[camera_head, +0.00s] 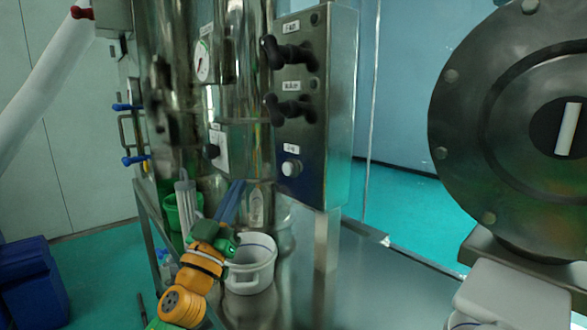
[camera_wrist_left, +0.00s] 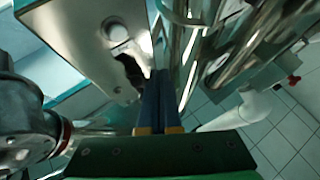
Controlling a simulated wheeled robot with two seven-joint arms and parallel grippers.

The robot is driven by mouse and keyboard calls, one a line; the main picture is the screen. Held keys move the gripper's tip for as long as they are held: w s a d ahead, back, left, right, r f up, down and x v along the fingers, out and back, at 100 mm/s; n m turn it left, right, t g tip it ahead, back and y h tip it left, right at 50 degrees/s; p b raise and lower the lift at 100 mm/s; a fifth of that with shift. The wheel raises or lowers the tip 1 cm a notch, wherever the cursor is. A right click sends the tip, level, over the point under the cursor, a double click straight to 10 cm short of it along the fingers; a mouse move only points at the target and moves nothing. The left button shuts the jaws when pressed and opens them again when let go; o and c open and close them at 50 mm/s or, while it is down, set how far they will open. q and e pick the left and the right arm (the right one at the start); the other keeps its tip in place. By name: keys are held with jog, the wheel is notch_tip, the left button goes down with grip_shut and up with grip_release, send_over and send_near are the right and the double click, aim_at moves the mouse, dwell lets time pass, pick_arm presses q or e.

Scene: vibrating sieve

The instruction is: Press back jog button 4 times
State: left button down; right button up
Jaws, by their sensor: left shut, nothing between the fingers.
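The jog button (camera_head: 291,168) is a round pale button under a small label, low on the metal control panel (camera_head: 335,130). What looks like the same button (camera_wrist_left: 117,33) shows at the upper left in the left wrist view. My left gripper (camera_head: 238,186) is shut and empty, its blue fingers pointing up, below and left of the button in the head view. In the left wrist view the closed fingers (camera_wrist_left: 158,75) are right of and below the button, seemingly apart from it. My right gripper is not in view.
Two black knobs (camera_head: 290,108) stick out of the panel above the button. Steel columns (camera_head: 245,70) with a gauge (camera_head: 202,60) stand to the left. A large round metal flange (camera_head: 500,60) fills the right side.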

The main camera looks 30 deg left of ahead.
aim_at(288, 169)
pick_arm(q)
jog(key=w+d+r+b, duration=0.1)
jog(key=w+d+b, duration=0.1)
jog(key=w, duration=0.5)
jog(key=shift+w+d+t, duration=0.15)
jog(key=shift+d+t, duration=0.15)
jog(key=shift+d, duration=0.5)
dwell(0.3)
jog(key=shift+w, duration=0.1)
dwell(1.3)
jog(key=shift+w+d+b, duration=0.2)
jog(key=shift+w+b, duration=0.15)
jog(key=shift+b, duration=0.05)
